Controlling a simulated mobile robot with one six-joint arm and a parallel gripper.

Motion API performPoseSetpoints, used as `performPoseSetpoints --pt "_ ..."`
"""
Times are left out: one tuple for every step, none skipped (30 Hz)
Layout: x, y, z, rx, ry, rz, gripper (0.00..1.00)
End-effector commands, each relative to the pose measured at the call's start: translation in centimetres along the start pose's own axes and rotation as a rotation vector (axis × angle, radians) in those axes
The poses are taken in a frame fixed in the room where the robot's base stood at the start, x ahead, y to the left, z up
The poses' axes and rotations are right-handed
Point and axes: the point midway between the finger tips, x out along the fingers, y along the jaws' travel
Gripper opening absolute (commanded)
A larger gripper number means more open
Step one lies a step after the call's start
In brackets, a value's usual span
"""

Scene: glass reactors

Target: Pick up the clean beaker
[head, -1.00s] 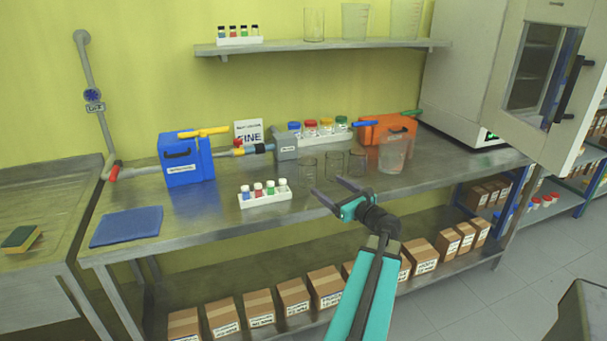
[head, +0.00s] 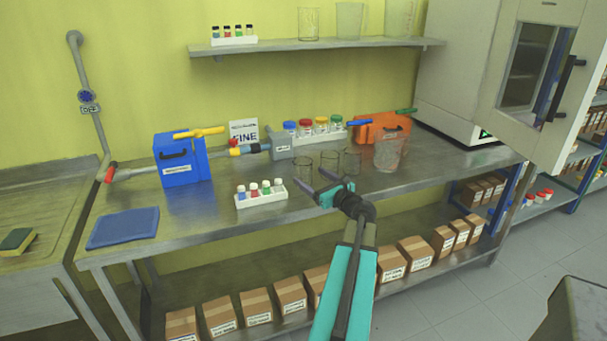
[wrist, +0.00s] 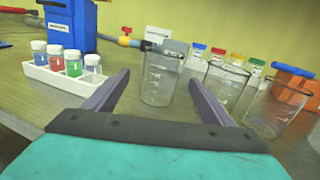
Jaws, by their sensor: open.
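Three small clear graduated beakers stand upright in a row on the steel bench: a left one (head: 303,170), a middle one (head: 329,163) and a right one (head: 352,160). All look empty and transparent; I cannot tell which one is the clean beaker. My gripper (head: 312,180) is open and empty, low over the bench at the left beaker. In the wrist view that beaker (wrist: 161,85) lies centred between the two fingers (wrist: 160,80), near their tips. The middle beaker (wrist: 226,90) and right beaker (wrist: 275,108) stand to its right.
A white rack of small vials (head: 261,196) sits close left of my gripper. A grey box (head: 292,145) and a rack of coloured-lid jars (head: 316,134) stand behind. A blue box (head: 182,160) is further left.

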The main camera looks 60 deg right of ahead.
Motion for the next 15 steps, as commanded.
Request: performPoseSetpoints --pt "0.56 -0.08 0.03 0.0 0.0 0.0 0.77" --pt "0.73 -0.08 0.02 0.0 0.0 0.0 0.77" --pt "0.91 -0.09 0.01 0.0 0.0 -0.001 0.77" --pt "1.0 -0.08 0.0 0.0 0.0 -0.001 0.77" --pt "1.06 -0.08 -0.01 0.0 0.0 -0.001 0.77" --pt "1.09 -0.07 -0.02 0.0 0.0 -0.002 0.77" --pt "1.1 -0.06 -0.02 -0.001 0.0 -0.002 0.77" --pt "1.09 -0.06 -0.02 -0.001 0.0 -0.002 0.77" --pt "1.07 -0.06 -0.02 -0.001 0.0 -0.002 0.77" --pt "1.06 -0.06 -0.02 -0.001 0.0 -0.002 0.77" --pt "1.05 -0.06 -0.02 -0.001 0.0 -0.002 0.77" --pt "1.05 -0.06 -0.02 -0.001 0.0 -0.002 0.77" --pt "1.04 -0.07 -0.02 -0.001 0.0 -0.002 0.77" --pt "1.05 -0.07 -0.01 -0.001 0.0 -0.002 0.77" --pt "1.08 -0.08 -0.01 -0.001 0.0 -0.002 0.77"
